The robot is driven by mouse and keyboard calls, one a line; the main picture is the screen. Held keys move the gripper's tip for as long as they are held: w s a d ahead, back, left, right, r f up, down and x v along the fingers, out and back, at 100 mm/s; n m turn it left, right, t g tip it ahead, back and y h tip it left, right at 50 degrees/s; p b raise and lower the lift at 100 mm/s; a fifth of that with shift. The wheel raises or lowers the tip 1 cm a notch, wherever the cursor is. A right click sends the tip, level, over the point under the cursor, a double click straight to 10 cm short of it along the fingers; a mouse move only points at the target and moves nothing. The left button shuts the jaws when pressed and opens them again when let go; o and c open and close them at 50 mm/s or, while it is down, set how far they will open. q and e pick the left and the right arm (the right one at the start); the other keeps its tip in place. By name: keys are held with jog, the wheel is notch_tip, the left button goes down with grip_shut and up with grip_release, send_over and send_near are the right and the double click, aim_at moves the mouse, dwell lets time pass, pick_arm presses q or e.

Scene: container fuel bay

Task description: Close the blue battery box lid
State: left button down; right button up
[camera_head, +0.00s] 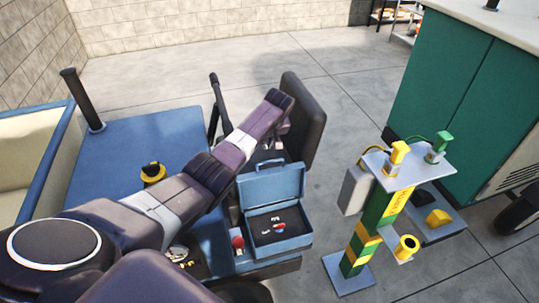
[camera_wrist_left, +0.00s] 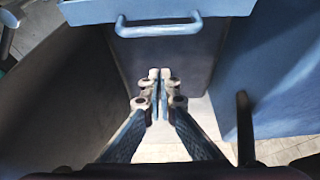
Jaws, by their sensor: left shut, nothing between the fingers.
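The blue battery box (camera_head: 280,240) stands open on the blue vehicle, with dark contents and a small red and white item inside. Its lid (camera_head: 272,186) stands raised at the back. My left arm reaches over from the left, and my left gripper (camera_head: 279,146) is just behind the lid's top edge, partly hidden by my wrist. In the left wrist view, my left gripper (camera_wrist_left: 160,76) is shut and empty, with fingertips together. Ahead of it is a blue edge with a blue handle (camera_wrist_left: 158,25); contact cannot be told. My right gripper is not in view.
A dark seat back (camera_head: 304,120) rises right behind my left wrist. A green and yellow pump stand (camera_head: 378,215) is right of the box. The blue deck (camera_head: 125,140) lies left, with a black post (camera_head: 82,98). Grey floor is clear behind.

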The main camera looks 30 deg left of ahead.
pick_arm(q)
jog(key=s+d+f+p, duration=0.2)
jog(key=f, duration=0.1)
jog(key=shift+d+p, duration=0.1)
jog(key=shift+p, duration=0.3)
jog(key=shift+w, duration=0.1)
dwell(0.5)
